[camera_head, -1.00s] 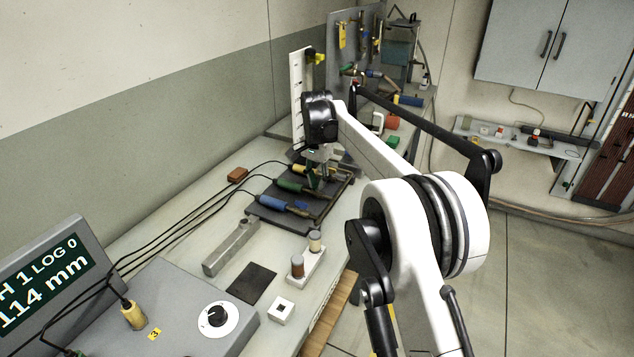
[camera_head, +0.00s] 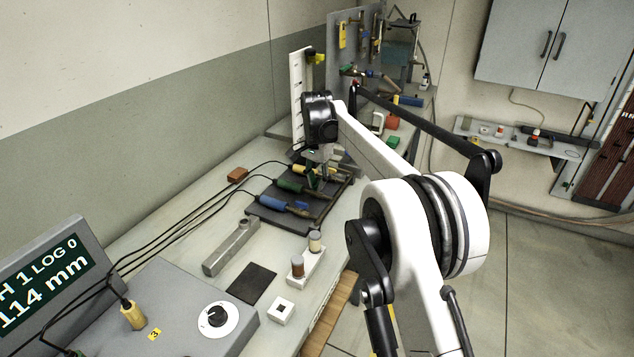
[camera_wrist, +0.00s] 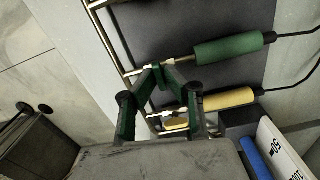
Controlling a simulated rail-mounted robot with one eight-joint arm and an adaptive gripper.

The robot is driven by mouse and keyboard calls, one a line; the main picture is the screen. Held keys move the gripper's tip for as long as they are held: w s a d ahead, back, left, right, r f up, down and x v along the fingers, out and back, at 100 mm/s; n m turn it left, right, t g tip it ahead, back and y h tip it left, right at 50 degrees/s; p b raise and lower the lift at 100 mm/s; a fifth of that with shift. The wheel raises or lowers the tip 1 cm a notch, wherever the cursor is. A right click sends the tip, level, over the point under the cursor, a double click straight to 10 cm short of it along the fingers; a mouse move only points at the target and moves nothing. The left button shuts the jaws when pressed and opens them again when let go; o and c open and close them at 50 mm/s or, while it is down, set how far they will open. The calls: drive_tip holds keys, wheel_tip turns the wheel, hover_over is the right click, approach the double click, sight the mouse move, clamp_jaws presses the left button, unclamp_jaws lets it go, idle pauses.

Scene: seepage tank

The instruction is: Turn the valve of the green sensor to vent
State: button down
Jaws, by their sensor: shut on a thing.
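The green sensor (camera_head: 289,186) lies on the dark rack between the yellow sensor (camera_head: 298,169) and the blue sensor (camera_head: 272,202). In the wrist view its green body (camera_wrist: 228,49) joins a brass tube running left to my fingertips. My gripper (camera_head: 316,178) points down over the rack at the tube end of the green sensor. In the wrist view my gripper (camera_wrist: 161,76) has its fingers converged on the small green valve handle (camera_wrist: 160,72) of that sensor. The fingers hide part of the handle, so its exact angle is hard to tell.
The yellow sensor also shows in the wrist view (camera_wrist: 228,98), close beside my right finger. Dark cables run from the sensors to the readout (camera_head: 45,275). A grey bar (camera_head: 231,247) and small blocks lie nearer on the bench. A white scale (camera_head: 298,90) stands behind.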

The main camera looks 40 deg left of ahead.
sight(317, 184)
idle(0.3)
drive_tip(key=c, duration=1.9)
unclamp_jaws()
drive_tip(key=shift+o, duration=0.2)
wheel_tip(317, 184, up, 12)
